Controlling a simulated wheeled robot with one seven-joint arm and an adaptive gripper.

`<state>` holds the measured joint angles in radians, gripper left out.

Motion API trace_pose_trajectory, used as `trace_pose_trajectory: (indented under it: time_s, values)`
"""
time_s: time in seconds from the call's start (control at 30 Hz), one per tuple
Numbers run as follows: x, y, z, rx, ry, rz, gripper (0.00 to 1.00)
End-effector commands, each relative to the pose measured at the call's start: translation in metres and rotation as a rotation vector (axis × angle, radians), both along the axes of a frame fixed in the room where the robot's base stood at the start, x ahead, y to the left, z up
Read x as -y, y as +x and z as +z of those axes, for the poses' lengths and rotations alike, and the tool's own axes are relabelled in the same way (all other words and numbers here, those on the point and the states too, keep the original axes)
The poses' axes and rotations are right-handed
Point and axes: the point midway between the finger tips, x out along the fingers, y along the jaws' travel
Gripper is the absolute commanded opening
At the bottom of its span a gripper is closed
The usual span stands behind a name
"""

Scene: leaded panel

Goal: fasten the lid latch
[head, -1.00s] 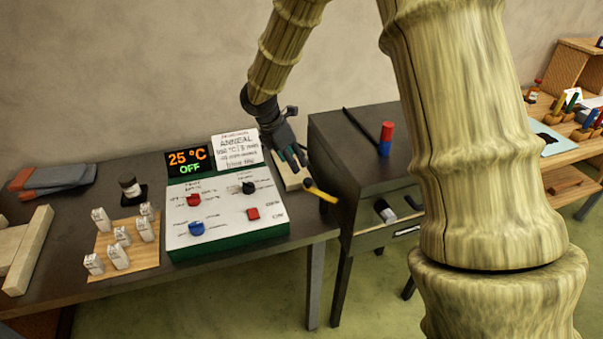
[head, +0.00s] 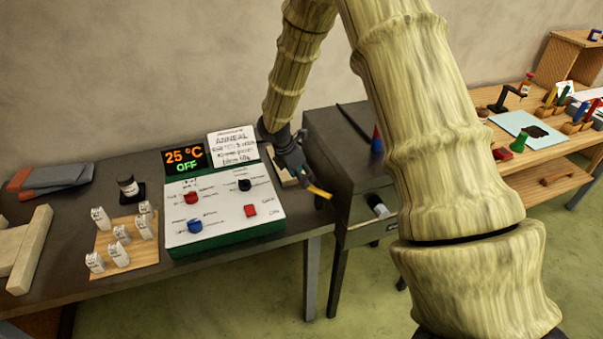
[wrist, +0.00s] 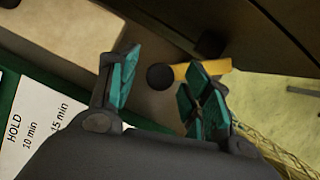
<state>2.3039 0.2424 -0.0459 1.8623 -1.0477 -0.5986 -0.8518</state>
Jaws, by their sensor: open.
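I cannot tell whether this lever is the lid latch. The black knob appears beyond the gap, and the right finger overlaps the yellow lever (wrist: 208,68). I cannot tell whether they touch. My arm hides part of the cabinet.
The control panel (head: 222,212) reads 25 °C and OFF. A red-and-blue cylinder (head: 377,140) is partly hidden by my arm. A wooden bench (head: 560,160) stands at right.

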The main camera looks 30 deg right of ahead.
Motion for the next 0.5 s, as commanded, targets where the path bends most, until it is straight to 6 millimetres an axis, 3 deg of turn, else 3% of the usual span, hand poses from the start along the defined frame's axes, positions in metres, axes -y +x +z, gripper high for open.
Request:
trace_pose_trajectory:
  time_s: [0.27, 0.5]
  values:
    - [-0.0001, 0.0002, -0.0006, 0.0, 0.0, 0.0, 0.47]
    - [-0.0003, 0.0002, -0.0004, 0.001, 0.0, 0.001, 0.03]
